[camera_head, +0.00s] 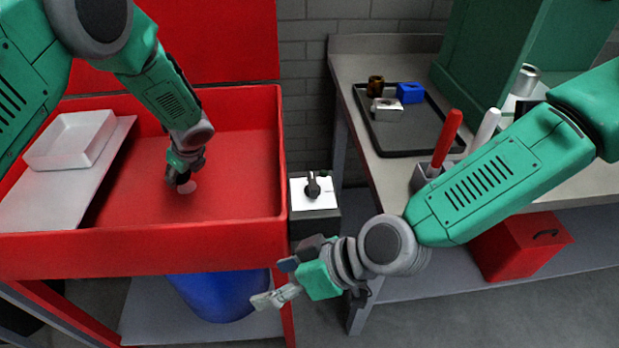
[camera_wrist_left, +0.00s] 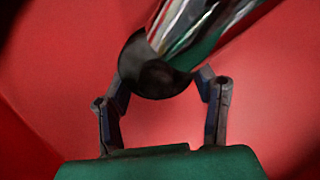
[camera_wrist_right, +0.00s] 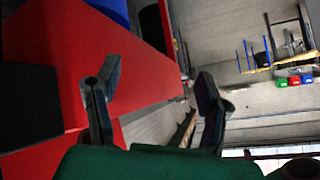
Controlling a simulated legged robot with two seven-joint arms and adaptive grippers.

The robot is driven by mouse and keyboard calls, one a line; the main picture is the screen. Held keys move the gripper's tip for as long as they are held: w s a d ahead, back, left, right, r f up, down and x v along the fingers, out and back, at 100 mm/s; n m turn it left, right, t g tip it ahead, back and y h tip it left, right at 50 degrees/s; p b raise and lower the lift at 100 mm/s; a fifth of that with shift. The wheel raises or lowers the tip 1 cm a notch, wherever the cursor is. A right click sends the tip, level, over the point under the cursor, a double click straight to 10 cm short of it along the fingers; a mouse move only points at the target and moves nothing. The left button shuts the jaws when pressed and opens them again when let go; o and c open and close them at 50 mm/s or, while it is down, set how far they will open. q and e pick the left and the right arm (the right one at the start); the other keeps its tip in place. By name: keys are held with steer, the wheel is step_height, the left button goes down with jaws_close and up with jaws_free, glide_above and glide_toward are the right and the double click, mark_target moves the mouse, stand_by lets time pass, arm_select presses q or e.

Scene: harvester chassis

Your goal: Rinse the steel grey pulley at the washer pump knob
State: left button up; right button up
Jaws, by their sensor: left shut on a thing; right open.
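The red washer basin (camera_head: 240,240) stands at the left. My left gripper (camera_head: 180,180) is low inside it, shut on a dark grey round part, taken as the pulley (camera_wrist_left: 140,82). In the left wrist view a shiny metal tube (camera_wrist_left: 195,25) overlaps the pulley; I cannot tell whether they touch. The pulley is hard to make out in the head view. The pump knob (camera_head: 313,186) is black, on a white plate right of the basin. My right gripper (camera_head: 277,281) is open and empty, in front of the basin's right corner, below the knob.
A white tray (camera_head: 70,140) sits on the basin's left board. A workbench at right holds a black tray (camera_head: 405,135) with a blue block (camera_head: 410,93), a brass part and a grey block. Red and white handles stand in a holder (camera_head: 425,176). A blue bin (camera_head: 215,295) is below the basin.

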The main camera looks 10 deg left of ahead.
mark_target(313, 180)
steer(key=w+r+n, duration=0.2)
steer(key=w+r, duration=0.1)
steer(key=r, duration=0.1)
steer(key=w+a+r+n, duration=0.1)
steer(key=w+r+n, duration=0.1)
steer(key=w+r, duration=0.1)
steer(key=w+a+r+n, duration=0.1)
steer(key=w+r+n, duration=0.1)
steer(key=w+r, duration=0.2)
steer(key=shift+a+r+n+g, duration=0.2)
steer(key=shift+r+n+g, duration=0.15)
steer(key=shift+r, duration=0.65)
steer(key=w+d+r+h, duration=0.55)
steer(key=w+d, duration=0.25)
steer(key=d, duration=0.2)
steer(key=shift+n, duration=0.25)
steer(key=x, duration=1.1)
steer(key=shift+d+f, duration=0.25)
steer(key=shift+f, duration=0.25)
steer(key=shift+a+f, duration=0.3)
steer(key=shift+f, duration=0.15)
steer(key=shift+d, duration=0.15)
steer(key=shift+r, duration=0.1)
steer(key=c, duration=1.2)
